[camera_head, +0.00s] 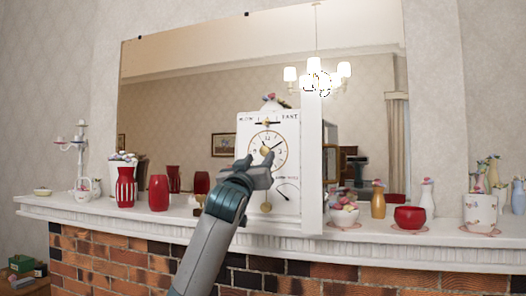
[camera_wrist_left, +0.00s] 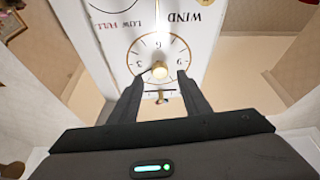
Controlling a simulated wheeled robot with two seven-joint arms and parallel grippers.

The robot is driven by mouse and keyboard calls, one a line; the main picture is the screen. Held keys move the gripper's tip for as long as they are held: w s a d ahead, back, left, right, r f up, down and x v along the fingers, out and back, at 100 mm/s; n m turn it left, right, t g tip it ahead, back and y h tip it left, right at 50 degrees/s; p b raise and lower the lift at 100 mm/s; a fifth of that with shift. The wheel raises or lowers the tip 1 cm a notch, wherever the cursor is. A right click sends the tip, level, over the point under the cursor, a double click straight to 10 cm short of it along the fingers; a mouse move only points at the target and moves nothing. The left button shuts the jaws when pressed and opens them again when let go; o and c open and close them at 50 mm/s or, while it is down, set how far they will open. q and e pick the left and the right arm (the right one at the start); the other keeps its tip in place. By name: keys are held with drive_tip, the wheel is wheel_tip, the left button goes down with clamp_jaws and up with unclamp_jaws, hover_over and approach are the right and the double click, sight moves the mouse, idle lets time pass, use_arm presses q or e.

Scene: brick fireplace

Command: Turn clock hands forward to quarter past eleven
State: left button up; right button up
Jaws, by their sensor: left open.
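The white clock (camera_head: 286,205) stands upright on the mantel, with a round dial (camera_head: 281,137) in its upper part. A gold knob (camera_head: 265,151) sits at the dial centre. A dark hand (camera_head: 279,144) points up and right, toward about two; I cannot clearly tell the other hand. My left gripper (camera_head: 258,165) is in front of the dial's lower left and covers part of it. In the left wrist view the clock appears upside down. There the left gripper (camera_wrist_left: 161,77) is open, its fingertips on either side of the knob (camera_wrist_left: 159,70); contact is not clear. My right gripper is out of view.
The white mantel shelf (camera_head: 120,212) holds red vases (camera_head: 159,192) left of the clock. A yellow vase (camera_head: 378,201) and a red bowl (camera_head: 410,217) stand right of it. A large mirror (camera_head: 180,110) rises behind.

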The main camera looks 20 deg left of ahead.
sight(264, 152)
use_arm(q)
drive_tip(key=shift+p+x, duration=0.55)
drive_tip(key=shift+x, duration=1.85)
drive_tip(key=shift+c, duration=0.6)
drive_tip(key=c, duration=0.9)
